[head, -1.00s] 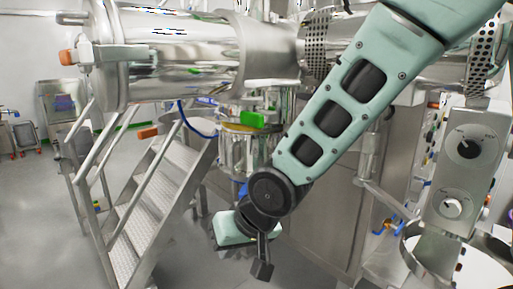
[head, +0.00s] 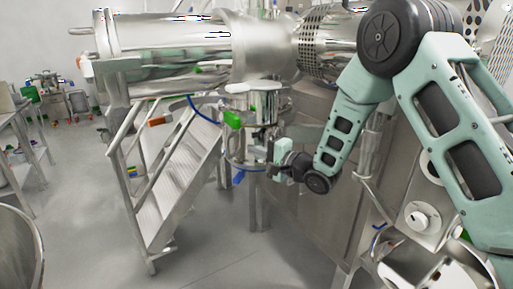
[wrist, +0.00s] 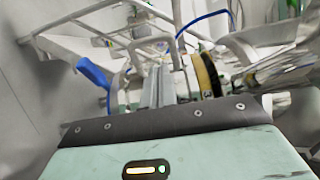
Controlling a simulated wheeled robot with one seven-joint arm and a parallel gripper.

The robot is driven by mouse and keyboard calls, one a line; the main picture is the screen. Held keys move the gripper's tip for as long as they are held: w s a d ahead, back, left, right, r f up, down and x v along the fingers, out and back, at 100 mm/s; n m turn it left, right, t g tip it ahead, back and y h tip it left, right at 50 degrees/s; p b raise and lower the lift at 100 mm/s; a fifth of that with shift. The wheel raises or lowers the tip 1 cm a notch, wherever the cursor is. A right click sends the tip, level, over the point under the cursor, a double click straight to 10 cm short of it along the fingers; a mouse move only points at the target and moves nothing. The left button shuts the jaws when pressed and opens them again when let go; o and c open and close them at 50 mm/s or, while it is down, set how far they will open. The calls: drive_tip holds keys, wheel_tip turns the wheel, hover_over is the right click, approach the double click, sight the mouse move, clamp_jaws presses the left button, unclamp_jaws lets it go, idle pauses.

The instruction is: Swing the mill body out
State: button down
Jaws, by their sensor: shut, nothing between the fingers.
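The steel cylindrical unit under the large drum's outlet, which looks like the mill body (head: 262,103), hangs at the middle of the head view. A green handle (head: 232,118) is on its left side, and a blue handle (head: 239,177) sits lower down. The blue handle also shows at the left of the wrist view (wrist: 93,73). My gripper (head: 268,168) is just below the mill body, right of the blue handle. Its fingers (wrist: 160,86) are shut and empty. My wrist and the fingers hide part of the unit's lower side; I cannot tell whether they touch it.
The large steel drum (head: 170,50) lies overhead. Metal stairs (head: 175,190) stand to the left, and a steel cabinet (head: 305,190) is behind my arm. The grey floor (head: 215,265) in front is clear.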

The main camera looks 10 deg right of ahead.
drive_tip(key=p+x, duration=0.2)
drive_tip(key=x, duration=0.5)
drive_tip(key=shift+w+a, duration=0.2)
drive_tip(key=shift+s, duration=0.1)
